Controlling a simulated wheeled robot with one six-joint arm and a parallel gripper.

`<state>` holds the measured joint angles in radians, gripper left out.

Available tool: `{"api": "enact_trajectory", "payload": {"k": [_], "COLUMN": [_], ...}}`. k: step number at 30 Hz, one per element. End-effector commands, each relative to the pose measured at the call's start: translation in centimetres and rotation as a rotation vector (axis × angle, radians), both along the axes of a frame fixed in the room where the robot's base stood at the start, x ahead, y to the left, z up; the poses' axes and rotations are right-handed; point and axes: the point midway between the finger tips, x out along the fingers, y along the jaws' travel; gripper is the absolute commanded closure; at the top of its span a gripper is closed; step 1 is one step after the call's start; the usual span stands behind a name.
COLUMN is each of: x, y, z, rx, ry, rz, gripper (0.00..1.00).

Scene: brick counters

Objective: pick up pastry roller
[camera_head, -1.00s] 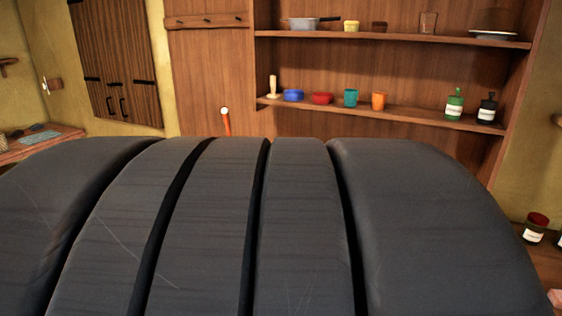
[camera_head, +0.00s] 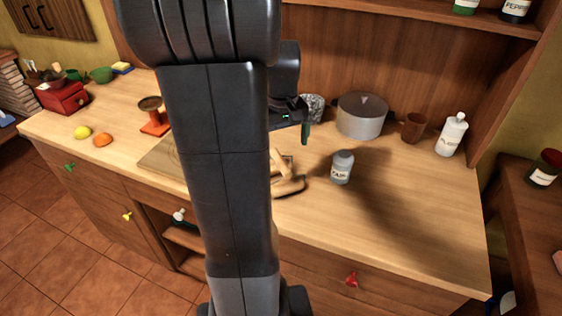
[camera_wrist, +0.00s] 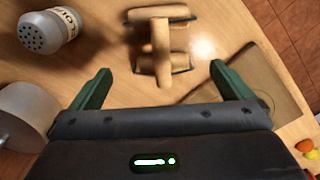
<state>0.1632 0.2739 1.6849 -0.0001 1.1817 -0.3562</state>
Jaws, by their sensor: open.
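The pastry roller (camera_wrist: 161,48) is light wood, with a cylinder across each end of a short handle. It lies on the counter (camera_wrist: 105,20) in the wrist view, ahead of and between my fingers. In the head view the pastry roller (camera_head: 282,163) is partly hidden behind my arm. My gripper (camera_wrist: 160,72) is open, with its two green fingers wide apart and nothing between the tips. In the head view my gripper (camera_head: 305,130) hangs above the counter, above and behind the roller; only one finger shows clearly.
A labelled shaker (camera_head: 342,168) stands just right of the roller. A grey pot (camera_head: 362,116), brown cup (camera_head: 414,127) and white bottle (camera_head: 452,135) stand behind to the right. A cutting board (camera_head: 160,160) lies to the left. The counter's right front is clear.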

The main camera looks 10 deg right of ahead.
Motion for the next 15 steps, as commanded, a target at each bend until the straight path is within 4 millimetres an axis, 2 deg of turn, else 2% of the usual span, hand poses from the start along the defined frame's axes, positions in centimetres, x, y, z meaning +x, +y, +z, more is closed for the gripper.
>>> {"api": "enact_trajectory", "payload": {"k": [1,6,15], "x": [-0.1,-0.1,-0.1], "y": [0.0,0.0,0.1], "z": [-1.2,-4.5,-7.0], "rx": [0.002,0.001,0.001], "ry": [0.007,0.005,0.004], "rz": [0.0,-0.001,-0.001], "gripper": [0.0,0.0,0.0]}}
